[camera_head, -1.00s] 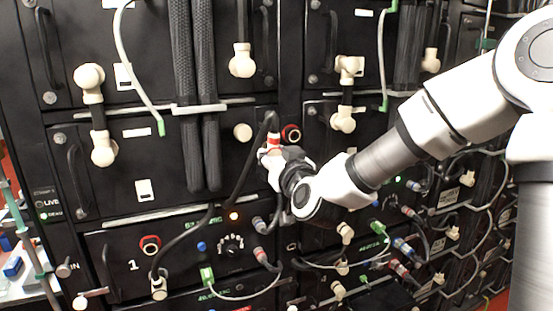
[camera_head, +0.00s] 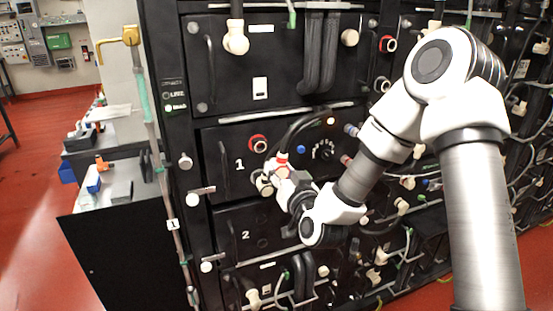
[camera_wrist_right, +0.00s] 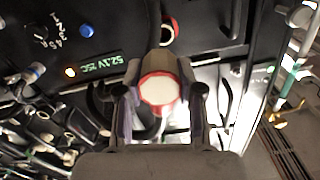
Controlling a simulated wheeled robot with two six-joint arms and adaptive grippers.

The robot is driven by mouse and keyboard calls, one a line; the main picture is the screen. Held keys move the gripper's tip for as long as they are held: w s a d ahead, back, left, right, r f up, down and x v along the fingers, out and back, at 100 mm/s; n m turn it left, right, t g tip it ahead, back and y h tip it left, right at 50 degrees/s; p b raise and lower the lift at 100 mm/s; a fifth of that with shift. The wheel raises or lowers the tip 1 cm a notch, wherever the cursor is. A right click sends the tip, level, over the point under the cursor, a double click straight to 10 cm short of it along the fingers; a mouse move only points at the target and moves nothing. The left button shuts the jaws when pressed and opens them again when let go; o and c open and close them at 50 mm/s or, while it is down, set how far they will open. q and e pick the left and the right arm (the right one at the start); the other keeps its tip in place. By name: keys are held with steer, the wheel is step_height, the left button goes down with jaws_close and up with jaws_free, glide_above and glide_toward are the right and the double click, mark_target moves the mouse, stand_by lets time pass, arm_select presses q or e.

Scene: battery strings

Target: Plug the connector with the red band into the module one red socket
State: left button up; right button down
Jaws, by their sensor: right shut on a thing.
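The connector with the red band (camera_head: 281,160) is held in my right gripper (camera_head: 274,178), in front of the module marked 1. A dark cable curves up from it. My left gripper is not in view.
On the module one panel are a lit orange lamp (camera_head: 330,121), a blue button (camera_head: 301,149) and a dial (camera_head: 323,150). Another red socket (camera_head: 388,44) is at the upper right. A bench (camera_head: 122,170) with small parts stands at the left, beside open red floor.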

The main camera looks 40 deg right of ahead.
steer(key=shift+a+r, duration=0.25)
steer(key=shift+a, duration=0.15)
steer(key=shift+w, duration=0.1)
steer(key=shift+x, duration=2.85)
steer(key=shift+d+b, duration=0.1)
steer(key=shift+b, duration=0.25)
steer(key=shift+x, duration=1.7)
steer(key=shift+r, duration=0.1)
steer(key=c, duration=0.7)
jaws_free()
steer(key=shift+o, duration=0.2)
steer(key=shift+w, duration=0.15)
